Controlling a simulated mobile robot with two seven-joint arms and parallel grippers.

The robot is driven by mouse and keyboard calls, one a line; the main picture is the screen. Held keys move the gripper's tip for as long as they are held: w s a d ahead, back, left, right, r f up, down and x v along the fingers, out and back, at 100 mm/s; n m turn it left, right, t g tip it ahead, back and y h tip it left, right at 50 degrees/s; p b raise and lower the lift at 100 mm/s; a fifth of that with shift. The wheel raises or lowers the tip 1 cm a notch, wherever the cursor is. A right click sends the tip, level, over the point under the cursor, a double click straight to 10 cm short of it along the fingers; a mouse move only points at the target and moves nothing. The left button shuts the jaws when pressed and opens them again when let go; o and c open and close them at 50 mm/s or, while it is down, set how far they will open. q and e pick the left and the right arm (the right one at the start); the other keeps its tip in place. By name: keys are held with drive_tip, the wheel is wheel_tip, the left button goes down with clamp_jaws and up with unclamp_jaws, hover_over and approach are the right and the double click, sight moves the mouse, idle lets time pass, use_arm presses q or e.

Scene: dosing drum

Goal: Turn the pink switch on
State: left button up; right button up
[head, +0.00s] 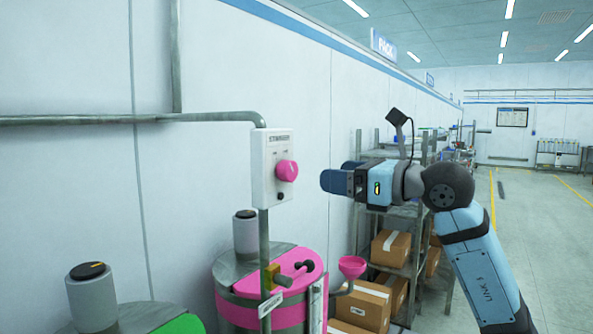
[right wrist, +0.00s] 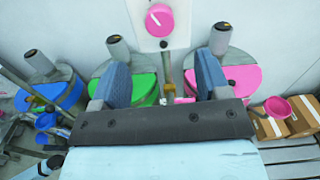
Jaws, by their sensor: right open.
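The pink switch (head: 287,171) is a round pink knob on the front of a white control box (head: 265,150), which is fixed to a grey post in front of the wall. It also shows in the right wrist view (right wrist: 160,18) near the top, with a white mark on its face. My right gripper (head: 326,181) is to the right of the knob in the head view, apart from it, and points toward the box. In the right wrist view its two blue fingers (right wrist: 163,77) are spread with nothing between them, and the knob lies beyond the fingertips. My left gripper is not in view.
A drum with a pink lid (head: 295,262) stands below the box, with a pink funnel (head: 352,266) at its side. A green-lidded drum (head: 185,324) is at lower left. Shelves with cardboard boxes (head: 391,247) stand behind my right arm. The floor at right is clear.

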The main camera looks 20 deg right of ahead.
sight(293, 170)
drive_tip(key=p+x, duration=0.1)
drive_tip(key=x, duration=0.9)
drive_tip(key=shift+w+a, duration=0.1)
drive_tip(key=c, duration=0.9)
